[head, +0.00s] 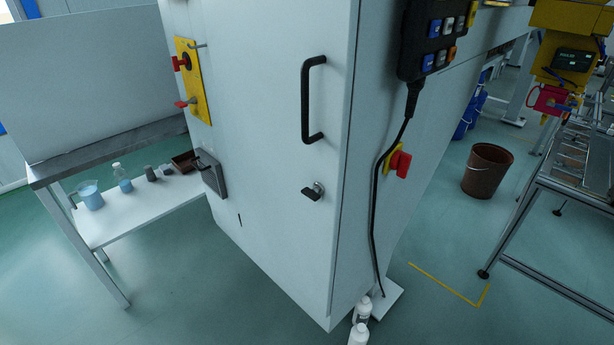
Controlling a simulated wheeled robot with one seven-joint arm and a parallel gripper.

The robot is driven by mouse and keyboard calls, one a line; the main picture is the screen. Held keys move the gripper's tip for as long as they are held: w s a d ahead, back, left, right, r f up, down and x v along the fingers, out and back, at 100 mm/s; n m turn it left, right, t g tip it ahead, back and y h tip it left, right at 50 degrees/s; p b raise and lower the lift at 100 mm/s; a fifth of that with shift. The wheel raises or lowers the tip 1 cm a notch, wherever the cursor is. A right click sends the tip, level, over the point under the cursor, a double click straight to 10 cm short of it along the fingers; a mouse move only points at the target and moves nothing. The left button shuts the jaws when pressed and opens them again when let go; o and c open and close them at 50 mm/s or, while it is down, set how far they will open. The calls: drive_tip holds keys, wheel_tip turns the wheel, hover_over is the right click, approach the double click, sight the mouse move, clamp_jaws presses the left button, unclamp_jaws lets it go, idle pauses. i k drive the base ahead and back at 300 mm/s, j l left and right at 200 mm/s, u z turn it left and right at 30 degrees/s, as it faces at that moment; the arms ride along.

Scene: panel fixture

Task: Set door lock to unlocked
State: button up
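A tall pale cabinet (262,150) stands in the middle of the head view. Its front door carries a long black vertical pull handle (307,100). Below that handle sits the door lock (314,191), a small black lever on a silver round base. The lever points to the lower left, slightly off horizontal. The picture does not show whether this position means locked or unlocked. The door looks closed. My gripper is not in the head view.
A yellow plate with red knobs (193,80) and a grey box (211,173) are on the cabinet's left. White bottles (360,310) stand at the foot. The floor in front looks clear.

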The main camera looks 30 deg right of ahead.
sight(315, 194)
drive_tip(key=i+j, duration=0.1)
drive_tip(key=j, duration=0.3)
drive_tip(key=i+j, duration=0.15)
drive_tip(key=j, duration=0.2)
drive_tip(key=i+j, duration=0.1)
drive_tip(key=j, duration=0.3)
